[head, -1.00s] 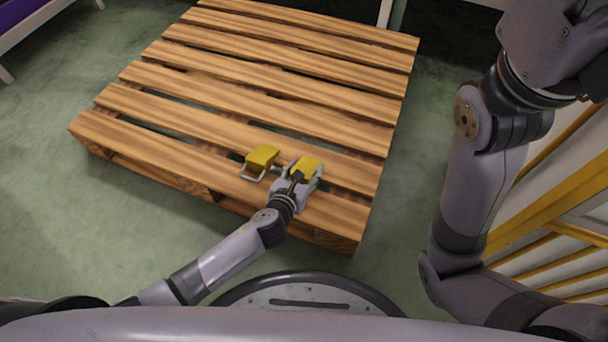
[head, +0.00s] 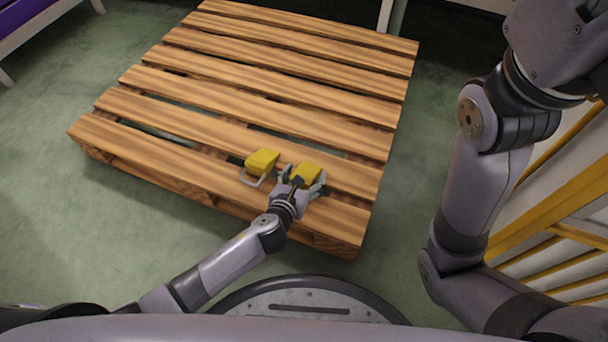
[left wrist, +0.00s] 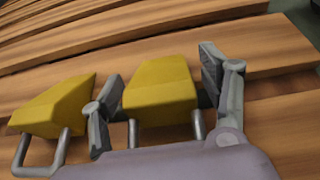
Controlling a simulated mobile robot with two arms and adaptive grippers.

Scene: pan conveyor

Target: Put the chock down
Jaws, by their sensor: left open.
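Two yellow chocks with grey metal handles rest on the wooden pallet (head: 230,98). The right chock (head: 307,173) lies between the fingers of my left gripper (head: 304,180). In the left wrist view this chock (left wrist: 160,92) shows a gap to the finger on its right, and the left finger is close beside it. My left gripper (left wrist: 158,92) is open around it. The left chock (head: 262,161) sits just left of the gripper, and it also shows in the left wrist view (left wrist: 55,108). My right arm is raised at the right; its gripper fingers are not visible.
The pallet slats beyond the chocks are bare, with dark gaps between them. A yellow-railed structure (head: 550,215) stands at the right, near my right arm. Green floor (head: 50,200) surrounds the pallet. A purple and white piece (head: 35,20) is at the top left.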

